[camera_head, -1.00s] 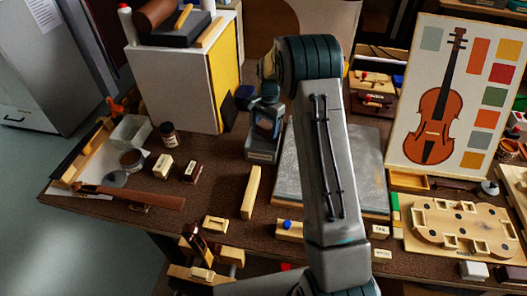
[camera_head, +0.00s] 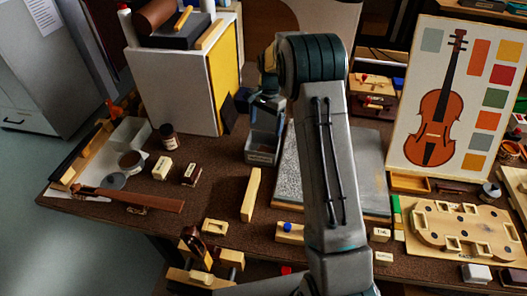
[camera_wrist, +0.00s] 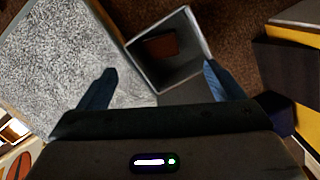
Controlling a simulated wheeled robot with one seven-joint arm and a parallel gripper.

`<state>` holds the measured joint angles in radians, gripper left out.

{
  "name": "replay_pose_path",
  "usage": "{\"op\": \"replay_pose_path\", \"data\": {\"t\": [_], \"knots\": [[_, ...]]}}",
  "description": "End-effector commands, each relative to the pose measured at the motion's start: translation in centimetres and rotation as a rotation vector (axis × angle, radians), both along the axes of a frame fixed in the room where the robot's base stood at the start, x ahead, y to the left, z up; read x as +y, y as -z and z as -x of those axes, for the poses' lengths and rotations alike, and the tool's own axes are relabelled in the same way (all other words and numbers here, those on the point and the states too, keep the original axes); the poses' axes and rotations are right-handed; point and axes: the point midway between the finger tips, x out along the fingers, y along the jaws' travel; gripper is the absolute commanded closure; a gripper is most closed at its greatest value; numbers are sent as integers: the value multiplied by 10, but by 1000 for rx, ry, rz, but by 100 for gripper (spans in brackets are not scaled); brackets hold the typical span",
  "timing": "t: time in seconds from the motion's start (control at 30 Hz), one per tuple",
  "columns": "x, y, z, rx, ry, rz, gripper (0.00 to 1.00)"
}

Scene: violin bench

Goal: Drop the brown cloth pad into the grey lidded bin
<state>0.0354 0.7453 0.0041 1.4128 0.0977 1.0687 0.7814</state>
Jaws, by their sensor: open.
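The grey bin (camera_head: 261,157) stands on the bench left of the grey stone slab, with its top open. In the wrist view I look down into the bin (camera_wrist: 139,73). The brown cloth pad (camera_wrist: 161,44) shows as a flat reddish-brown rectangle inside the bin, toward its far wall. My gripper (camera_wrist: 163,84) is open and empty, its two dark blue fingers spread apart above the near side of the bin. In the head view my gripper (camera_head: 262,104) is over the bin, partly hidden by my arm. I cannot make out the lid clearly.
A speckled grey slab (camera_wrist: 55,55) lies right beside the bin. A white cabinet with a yellow side (camera_head: 225,82) stands behind and left of it. A wooden block (camera_head: 251,194) is in front. A violin picture board (camera_head: 455,100) stands at the right.

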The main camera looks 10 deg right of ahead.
Motion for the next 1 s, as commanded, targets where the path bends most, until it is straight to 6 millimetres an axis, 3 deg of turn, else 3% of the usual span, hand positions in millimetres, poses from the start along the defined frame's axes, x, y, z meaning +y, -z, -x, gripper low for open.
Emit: {"op": "replay_pose_path", "data": {"t": [0.2, 0.43, 0.6, 1.0], "knots": [[-5, -52, -5, -5, -1, 0, 12], [-8, -91, -8, -1, 0, 0, 12], [-9, -102, -8, 0, 0, 0, 12], [-9, -104, -8, 0, 0, 0, 12]]}}
